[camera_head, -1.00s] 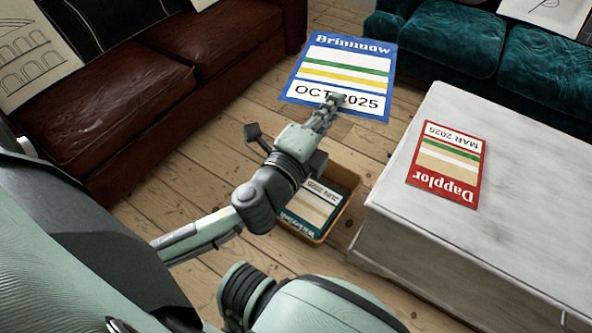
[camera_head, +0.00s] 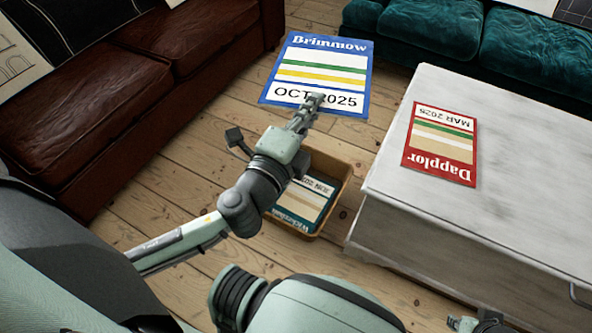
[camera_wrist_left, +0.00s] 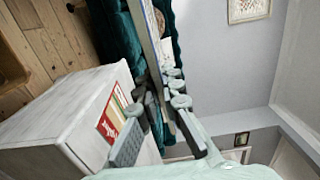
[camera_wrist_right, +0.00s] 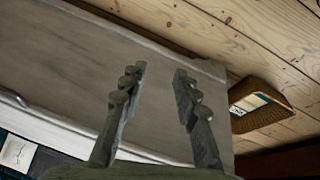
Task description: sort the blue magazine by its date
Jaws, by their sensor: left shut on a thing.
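The blue magazine (camera_head: 318,70) is titled "Brimmow" and its date reads OCT 2025. My left gripper (camera_head: 314,102) is shut on its lower edge and holds it up in the air, cover toward the head camera. In the left wrist view the magazine (camera_wrist_left: 146,35) shows edge-on between the fingers (camera_wrist_left: 160,95). A tan basket (camera_head: 331,171) on the floor, below and behind the left gripper, holds a teal-and-white magazine (camera_head: 302,201) whose date I cannot read clearly. My right gripper (camera_wrist_right: 157,85) is open and empty beside the pale table; the basket (camera_wrist_right: 262,112) also shows in that view.
A red "Dapplor" magazine (camera_head: 441,142), dated MAR 2026, lies on the pale table (camera_head: 500,215) at the right. A brown leather sofa (camera_head: 120,100) stands at the left and a teal sofa (camera_head: 440,35) at the back.

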